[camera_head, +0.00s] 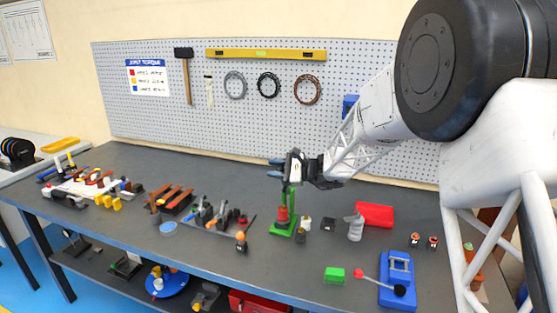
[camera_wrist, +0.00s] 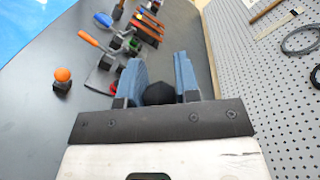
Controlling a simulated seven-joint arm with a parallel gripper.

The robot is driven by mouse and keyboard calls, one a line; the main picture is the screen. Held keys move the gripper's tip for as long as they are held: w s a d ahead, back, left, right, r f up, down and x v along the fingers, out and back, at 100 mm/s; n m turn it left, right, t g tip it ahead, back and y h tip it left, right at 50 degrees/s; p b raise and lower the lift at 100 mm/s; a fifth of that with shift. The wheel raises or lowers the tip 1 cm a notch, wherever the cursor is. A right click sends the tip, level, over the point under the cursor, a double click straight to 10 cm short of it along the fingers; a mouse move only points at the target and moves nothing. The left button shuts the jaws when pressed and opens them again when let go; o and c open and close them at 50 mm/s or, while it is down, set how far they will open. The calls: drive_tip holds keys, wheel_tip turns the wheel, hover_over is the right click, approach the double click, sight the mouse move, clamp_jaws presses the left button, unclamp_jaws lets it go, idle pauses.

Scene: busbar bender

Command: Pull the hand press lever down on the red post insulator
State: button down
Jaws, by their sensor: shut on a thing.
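The green hand press (camera_head: 285,226) stands on the bench in the head view, with the red post insulator (camera_head: 283,214) upright in it. My gripper (camera_head: 275,167) is above the press, its blue fingers pointing left. In the wrist view, my gripper (camera_wrist: 160,78) has its two blue fingers on either side of a black round knob (camera_wrist: 160,94), the lever's end, and is shut on it. The lever's arm is mostly hidden by my gripper in both views. The insulator is not visible in the wrist view.
A blue press-like tool (camera_head: 397,283) and a green block (camera_head: 333,275) are nearer the front. Several clamps and busbars crowd the left. The pegboard (camera_head: 220,118) rises behind.

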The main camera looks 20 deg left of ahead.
drive_tip(key=s+f+n, duration=0.3)
drive_tip(key=f+n, duration=0.2)
drive_tip(key=f, duration=0.2)
drive_tip(key=s+f+n+t, duration=0.1)
drive_tip(key=s+f+n, duration=0.3)
drive_tip(key=f, duration=0.3)
drive_tip(key=shift+s+f+n, duration=0.2)
drive_tip(key=shift+f+n, duration=0.2)
drive_tip(key=shift+n, duration=0.3)
drive_tip(key=shift+t, duration=0.4)
drive_tip(key=c, duration=0.8)
unclamp_jaws()
drive_tip(key=shift+d, duration=0.1)
drive_tip(key=shift+s+d+r, duration=0.1)
drive_tip(key=shift+d+r, duration=0.1)
drive_tip(key=shift+d, duration=1.7)
drive_tip(key=shift+s+d+r, duration=0.1)
drive_tip(key=shift+d+r, duration=0.1)
drive_tip(key=shift+d, duration=1.7)
